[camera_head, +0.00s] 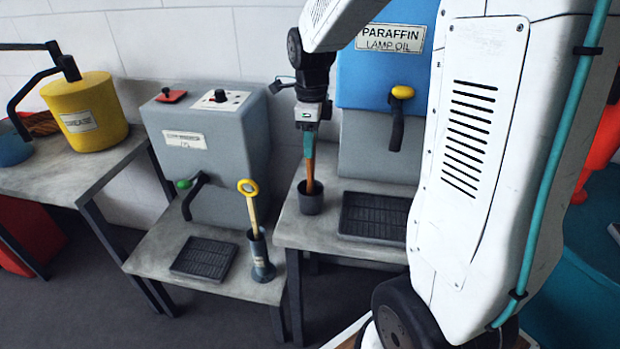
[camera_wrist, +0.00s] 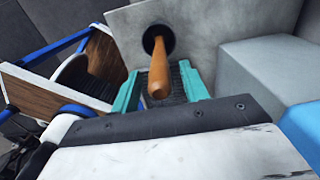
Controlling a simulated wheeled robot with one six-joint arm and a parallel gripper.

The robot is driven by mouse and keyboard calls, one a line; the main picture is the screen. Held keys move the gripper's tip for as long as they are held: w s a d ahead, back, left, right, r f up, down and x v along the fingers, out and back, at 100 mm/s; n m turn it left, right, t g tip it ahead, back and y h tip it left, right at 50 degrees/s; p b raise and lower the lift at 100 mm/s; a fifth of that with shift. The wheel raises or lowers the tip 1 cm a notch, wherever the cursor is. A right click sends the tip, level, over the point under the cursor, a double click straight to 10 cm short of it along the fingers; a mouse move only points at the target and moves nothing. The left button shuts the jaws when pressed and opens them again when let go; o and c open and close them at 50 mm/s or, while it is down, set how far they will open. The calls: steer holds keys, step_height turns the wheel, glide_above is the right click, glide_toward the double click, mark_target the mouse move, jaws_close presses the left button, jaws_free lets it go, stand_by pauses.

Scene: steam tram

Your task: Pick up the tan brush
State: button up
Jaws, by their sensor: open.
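The tan brush (camera_head: 311,172) shows only as a wooden handle standing upright in a dark round cup (camera_head: 311,202) on the grey bench. Its lower end is hidden inside the cup. My gripper (camera_head: 309,145) points down from above, with its teal fingers around the upper handle. In the wrist view the tan handle (camera_wrist: 159,72) rises from the dark cup (camera_wrist: 158,38) toward the camera, between the teal fingers of my gripper (camera_wrist: 160,88). The fingers are open, with a gap on both sides of the handle.
A blue paraffin dispenser (camera_head: 380,125) with a yellow-knobbed lever and a black drip tray (camera_head: 374,216) stand right of the cup. Left are a grey dispenser (camera_head: 205,150), a yellow-handled tool (camera_head: 252,205) in a grey holder, and a yellow bucket (camera_head: 95,110).

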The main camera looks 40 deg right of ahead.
jaws_close()
steer(key=shift+r, duration=0.15)
